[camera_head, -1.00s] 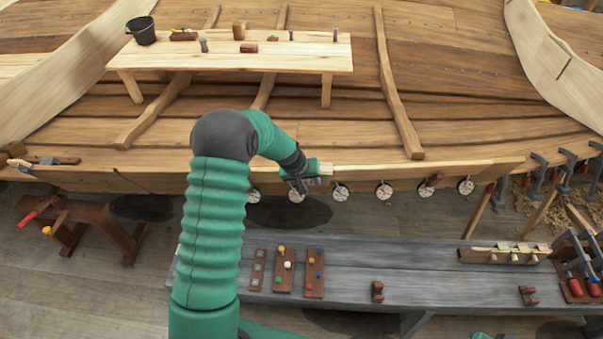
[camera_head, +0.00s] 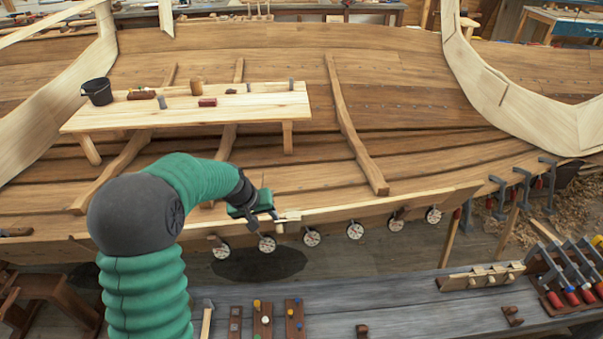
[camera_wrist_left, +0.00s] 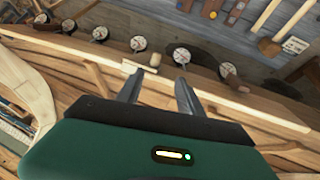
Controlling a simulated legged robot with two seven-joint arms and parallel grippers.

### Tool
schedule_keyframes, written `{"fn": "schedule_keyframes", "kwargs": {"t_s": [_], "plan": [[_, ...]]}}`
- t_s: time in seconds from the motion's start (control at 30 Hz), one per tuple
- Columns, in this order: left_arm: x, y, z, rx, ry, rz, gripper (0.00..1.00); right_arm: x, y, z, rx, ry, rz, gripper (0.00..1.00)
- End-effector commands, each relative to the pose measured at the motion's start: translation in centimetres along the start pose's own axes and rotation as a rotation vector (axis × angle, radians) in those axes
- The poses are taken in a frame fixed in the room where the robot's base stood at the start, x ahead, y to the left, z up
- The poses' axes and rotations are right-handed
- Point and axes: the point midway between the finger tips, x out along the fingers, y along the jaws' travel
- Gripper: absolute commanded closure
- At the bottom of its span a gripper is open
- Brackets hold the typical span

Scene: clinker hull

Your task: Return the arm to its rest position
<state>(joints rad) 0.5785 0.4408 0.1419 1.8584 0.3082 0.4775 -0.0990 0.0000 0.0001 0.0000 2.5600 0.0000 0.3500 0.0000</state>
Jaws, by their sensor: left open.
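My left arm (camera_head: 143,285) comes up from the lower left of the head view and bends right toward the hull's edge plank (camera_head: 345,212). My left gripper (camera_head: 274,211) is at that edge, above the row of round white-faced discs (camera_head: 312,238). In the left wrist view the two fingers (camera_wrist_left: 157,88) stand apart with nothing between them. A small pale wooden block (camera_wrist_left: 154,60) lies just beyond the fingertips in that view. Contact between the fingers and the plank cannot be told. My right gripper is not in view.
The grey workbench (camera_head: 400,300) in front carries pegged boards (camera_head: 263,318), a peg rack (camera_head: 480,278) and red-handled clamps (camera_head: 572,296). A pale plank table (camera_head: 250,108) with a black bucket (camera_head: 97,91) stands behind. Clamps (camera_head: 523,187) line the hull's right edge.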

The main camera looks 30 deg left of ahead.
Motion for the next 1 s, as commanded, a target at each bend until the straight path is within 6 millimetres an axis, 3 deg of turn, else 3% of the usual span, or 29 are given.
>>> {"fn": "schedule_keyframes", "kwargs": {"t_s": [0.07,0.17,0.27,0.3,0.4,0.53,0.63,1.0], "plan": [[0.0,0.1,0.2,0.005,-0.002,-0.001,0.56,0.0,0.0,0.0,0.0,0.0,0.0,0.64],[0.0,1.6,2.9,0.069,-0.028,-0.012,0.56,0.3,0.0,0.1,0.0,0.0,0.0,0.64],[-0.6,4.0,9.2,0.215,-0.079,-0.038,0.56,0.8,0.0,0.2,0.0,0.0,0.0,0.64],[-1.0,4.7,12.3,0.284,-0.1,-0.049,0.56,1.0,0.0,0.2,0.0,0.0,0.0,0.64],[-2.1,5.2,19.2,0.446,-0.145,-0.067,0.56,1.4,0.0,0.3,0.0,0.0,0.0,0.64],[-3.0,4.5,24.9,0.58,-0.182,-0.072,0.56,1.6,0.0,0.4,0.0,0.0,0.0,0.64],[-3.2,4.2,26.2,0.614,-0.192,-0.073,0.56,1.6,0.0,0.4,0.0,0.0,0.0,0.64],[-3.2,4.1,26.2,0.611,-0.194,-0.074,0.56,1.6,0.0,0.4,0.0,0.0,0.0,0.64]]}}
